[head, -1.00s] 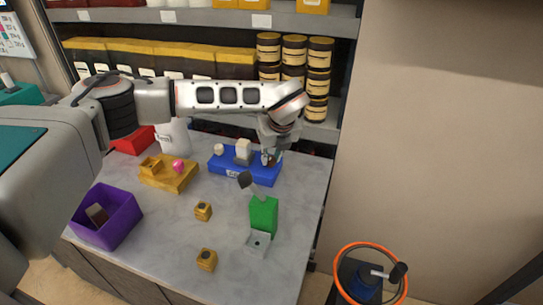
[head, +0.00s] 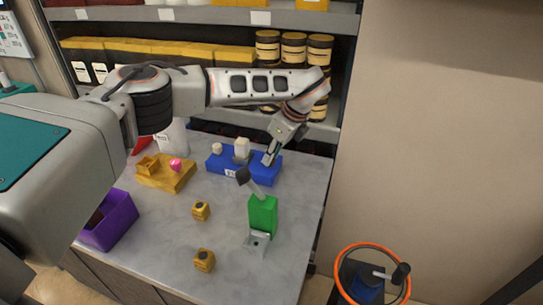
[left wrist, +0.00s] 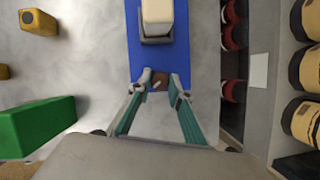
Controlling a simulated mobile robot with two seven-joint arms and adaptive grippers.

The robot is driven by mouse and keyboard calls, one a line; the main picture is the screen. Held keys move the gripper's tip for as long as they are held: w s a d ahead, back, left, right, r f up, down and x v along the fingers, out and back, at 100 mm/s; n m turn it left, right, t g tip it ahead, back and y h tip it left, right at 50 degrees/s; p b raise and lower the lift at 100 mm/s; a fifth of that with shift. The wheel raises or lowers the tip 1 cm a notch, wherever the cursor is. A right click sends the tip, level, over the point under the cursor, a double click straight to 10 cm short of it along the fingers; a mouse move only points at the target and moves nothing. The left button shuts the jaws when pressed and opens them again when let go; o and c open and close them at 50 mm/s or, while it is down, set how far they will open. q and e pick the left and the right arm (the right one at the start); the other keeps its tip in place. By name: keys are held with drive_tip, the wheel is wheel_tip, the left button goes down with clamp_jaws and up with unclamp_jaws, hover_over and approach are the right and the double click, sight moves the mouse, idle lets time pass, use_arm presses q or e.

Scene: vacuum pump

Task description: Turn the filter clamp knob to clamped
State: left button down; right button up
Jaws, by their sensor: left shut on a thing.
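The blue base (head: 228,173) stands at the back of the grey table, with a white block (head: 242,148) in a grey holder on it. A small brown knob (left wrist: 160,83) with a pale lever shows in the left wrist view at the blue base's end. My left gripper (head: 268,160) reaches down, tilted, to the right end of the blue base. In the head view the fingers hide the knob. My right gripper is not in view.
A green block (head: 262,216) with a tilted dark-ended lever stands in front of the blue base. A yellow tray (head: 150,180), small yellow blocks (head: 201,211) and a purple bin (head: 112,226) lie to the left. Shelves stand behind.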

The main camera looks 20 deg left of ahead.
use_arm(q)
drive_tip(key=n+g, duration=0.1)
drive_tip(key=n, duration=0.2)
drive_tip(key=shift+w, duration=0.1)
drive_tip(key=shift+f+n+g+b, duration=0.1)
drive_tip(key=shift+n+g+b, duration=0.4)
drive_tip(key=shift+n, duration=0.4)
drive_tip(key=shift+w+f+n+g+b, duration=0.15)
drive_tip(key=shift+n+g+b, duration=0.15)
drive_tip(key=shift+n+b, duration=0.45)
drive_tip(key=shift+n+g+b, duration=0.4)
drive_tip(key=shift+n+b, duration=0.45)
drive_tip(key=shift+n, duration=0.4)
drive_tip(key=shift+n+b, duration=0.5)
drive_tip(key=shift+b, duration=0.1)
drive_tip(key=shift+a+n+g+h+b, duration=0.1)
drive_tip(key=shift+n+g+h+b, duration=0.3)
drive_tip(key=shift+n+b, duration=0.1)
drive_tip(key=shift+r, duration=0.2)
